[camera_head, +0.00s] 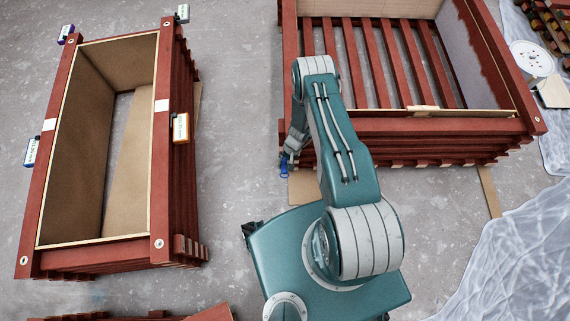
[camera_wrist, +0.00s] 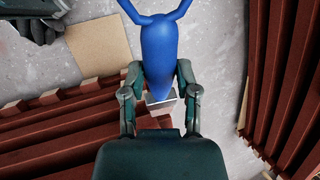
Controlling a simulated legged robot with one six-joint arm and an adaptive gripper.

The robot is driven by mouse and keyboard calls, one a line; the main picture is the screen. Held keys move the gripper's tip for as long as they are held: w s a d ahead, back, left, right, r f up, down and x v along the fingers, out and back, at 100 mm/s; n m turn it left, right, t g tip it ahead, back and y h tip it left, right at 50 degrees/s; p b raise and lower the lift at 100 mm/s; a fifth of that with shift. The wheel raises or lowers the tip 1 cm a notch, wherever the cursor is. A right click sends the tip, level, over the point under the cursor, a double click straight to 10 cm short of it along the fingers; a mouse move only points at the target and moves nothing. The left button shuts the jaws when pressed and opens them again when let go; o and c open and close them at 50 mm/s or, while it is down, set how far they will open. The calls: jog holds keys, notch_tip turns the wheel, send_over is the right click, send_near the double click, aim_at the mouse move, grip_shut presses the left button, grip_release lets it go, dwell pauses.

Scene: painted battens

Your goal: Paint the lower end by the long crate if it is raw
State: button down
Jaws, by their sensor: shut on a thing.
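My gripper (camera_head: 287,158) is shut on a blue tool (camera_head: 284,171), low beside the left side of the right-hand crate. In the wrist view the fingers (camera_wrist: 158,72) flank the tool's rounded blue body (camera_wrist: 160,40), with two prongs at the top and a pale grey block (camera_wrist: 163,98) below. A long narrow crate (camera_head: 160,140) with red battens and brown inner panels stands at the left. Red batten ends (camera_head: 190,250) stick out at its lower right corner. Whether any end there is raw is too small to tell.
A wide red slatted crate (camera_head: 430,127) stands at the upper right, with some pale batten ends (camera_head: 405,165) under its front. Coloured boxes, one orange (camera_head: 181,128), hang on the long crate. Plastic sheeting (camera_head: 510,250) covers the right floor. Grey floor (camera_head: 235,120) is clear between the crates.

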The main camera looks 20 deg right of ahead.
jog(key=shift+s+d+r, duration=0.5)
jog(key=shift+s+d, duration=0.85)
jog(key=shift+d, duration=2.75)
jog(key=shift+w+a, duration=0.45)
jog(key=shift+a, duration=0.9)
jog(key=shift+w+a, duration=0.45)
jog(key=shift+a, duration=0.9)
jog(key=shift+w+a, duration=0.45)
jog(key=shift+a, duration=0.9)
jog(key=shift+w+r, duration=0.1)
jog(key=shift+r, duration=0.3)
jog(key=s+d, duration=0.3)
jog(key=d, duration=0.5)
